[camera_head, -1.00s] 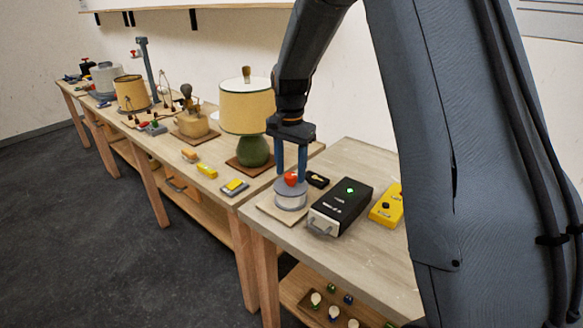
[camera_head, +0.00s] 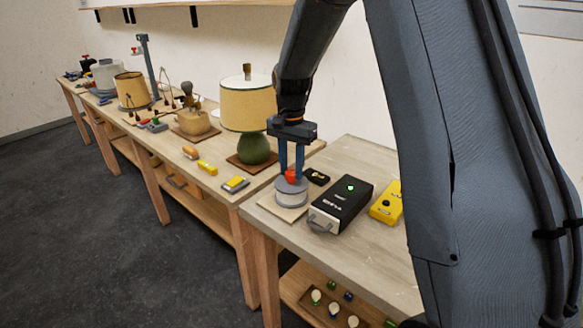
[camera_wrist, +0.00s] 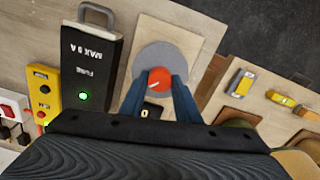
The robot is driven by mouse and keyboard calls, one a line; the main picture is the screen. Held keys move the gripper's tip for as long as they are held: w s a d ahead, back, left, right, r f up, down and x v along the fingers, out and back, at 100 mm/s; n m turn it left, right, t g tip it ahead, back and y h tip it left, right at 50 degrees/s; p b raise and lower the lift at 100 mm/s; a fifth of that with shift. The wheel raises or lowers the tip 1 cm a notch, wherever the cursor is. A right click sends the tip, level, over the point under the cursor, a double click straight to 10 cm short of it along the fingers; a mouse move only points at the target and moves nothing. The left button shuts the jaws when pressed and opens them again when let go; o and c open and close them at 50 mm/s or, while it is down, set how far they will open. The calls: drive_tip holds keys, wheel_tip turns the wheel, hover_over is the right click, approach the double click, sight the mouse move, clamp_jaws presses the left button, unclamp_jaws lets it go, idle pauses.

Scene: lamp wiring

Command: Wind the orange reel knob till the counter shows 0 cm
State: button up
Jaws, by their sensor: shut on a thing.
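The orange reel knob (camera_head: 291,175) sits on top of the grey round reel (camera_head: 291,194), which stands on a pale board (camera_head: 272,206) near the front left corner of the near bench. My gripper (camera_head: 291,172) points straight down with its two blue fingers shut on the knob. In the wrist view the knob (camera_wrist: 159,79) lies between the fingertips, with a pale mark on its top. The counter (camera_wrist: 151,111) is a small black box beside the reel, partly hidden by a finger in the wrist view; a digit that looks like 0 shows, but I cannot read it surely.
A black fuse box (camera_head: 341,205) with a lit green light stands right of the reel, and a yellow box (camera_head: 387,203) beyond it. A green lamp (camera_head: 254,150) and small yellow items (camera_head: 207,167) are on the bench to the left.

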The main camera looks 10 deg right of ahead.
sight(291, 172)
drive_tip(key=n, duration=0.4)
drive_tip(key=shift+n+p, duration=0.3)
drive_tip(key=shift+n, duration=2.2)
drive_tip(key=shift+w+r, duration=0.1)
drive_tip(key=o, duration=1)
drive_tip(key=shift+o, duration=0.2)
drive_tip(key=shift+r+b, duration=1)
drive_tip(key=shift+r, duration=2.85)
